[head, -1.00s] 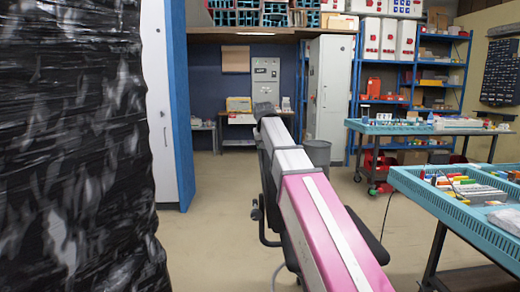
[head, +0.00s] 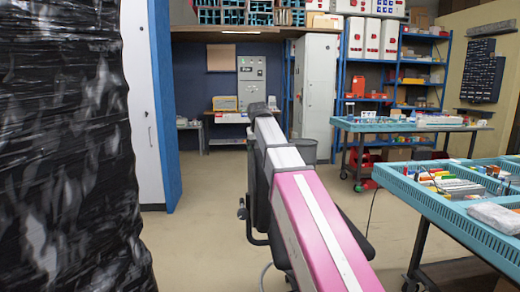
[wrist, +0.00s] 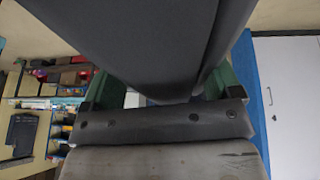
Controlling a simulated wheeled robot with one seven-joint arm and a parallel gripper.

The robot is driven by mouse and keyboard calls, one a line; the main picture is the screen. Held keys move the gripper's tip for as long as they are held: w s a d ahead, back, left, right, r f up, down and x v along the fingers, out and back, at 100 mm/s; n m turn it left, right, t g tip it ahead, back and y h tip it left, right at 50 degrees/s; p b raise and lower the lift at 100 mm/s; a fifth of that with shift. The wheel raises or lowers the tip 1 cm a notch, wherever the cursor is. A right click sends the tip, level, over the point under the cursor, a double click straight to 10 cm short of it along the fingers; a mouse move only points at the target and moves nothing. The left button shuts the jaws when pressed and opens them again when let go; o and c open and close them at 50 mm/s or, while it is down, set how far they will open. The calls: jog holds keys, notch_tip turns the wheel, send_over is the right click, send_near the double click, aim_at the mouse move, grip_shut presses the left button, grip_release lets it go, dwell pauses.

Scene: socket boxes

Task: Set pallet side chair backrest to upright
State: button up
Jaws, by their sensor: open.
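The chair shows in the head view as a dark seat edge (head: 355,238) right of my arm and a dark frame at its left. My arm hides most of it. In the wrist view a large dark grey padded panel (wrist: 135,40), apparently the chair backrest, fills the top and narrows toward the middle. My gripper (wrist: 168,82) is open, with greenish fingers on both sides of the panel's narrow part. Whether they touch it I cannot tell. The backrest's tilt is not clear. The pallet load (head: 70,150), wrapped in black film, stands at the left of the head view.
A teal-topped table (head: 450,205) with parts stands close on the right, and another (head: 400,124) behind it. A blue-edged white cabinet (head: 143,100) stands behind the pallet load. Floor between cabinet and chair is clear.

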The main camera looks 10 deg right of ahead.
jog(key=v, duration=1)
jog(key=shift+s+r, duration=0.15)
jog(key=shift+r, duration=0.15)
